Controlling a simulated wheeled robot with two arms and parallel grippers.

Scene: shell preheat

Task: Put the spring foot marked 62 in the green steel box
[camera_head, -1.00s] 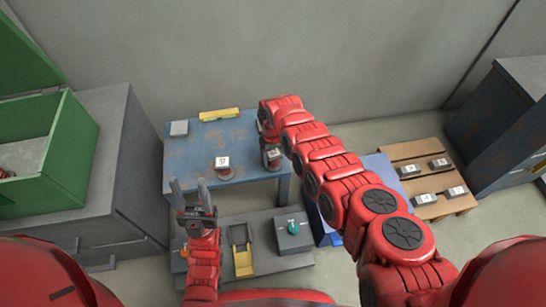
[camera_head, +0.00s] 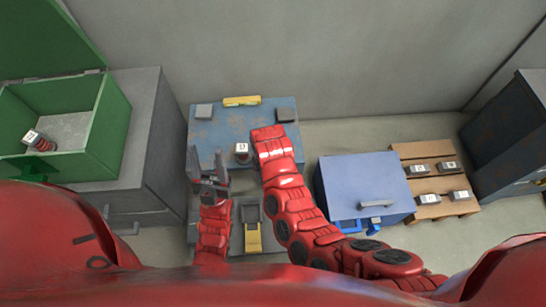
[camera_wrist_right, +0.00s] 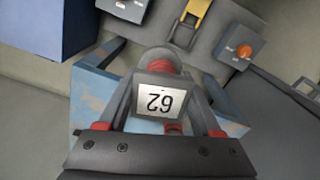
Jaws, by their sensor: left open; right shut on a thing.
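The spring foot marked 62 (camera_wrist_right: 160,101) is between the fingers of my right gripper (camera_wrist_right: 160,78) in the right wrist view, its white label upside down. The gripper is shut on it. My left gripper (camera_head: 208,165) is open and empty, in front of the blue table's left edge.
A blue case (camera_head: 360,185) and a pallet (camera_head: 425,152) with several labelled blocks are at the right.

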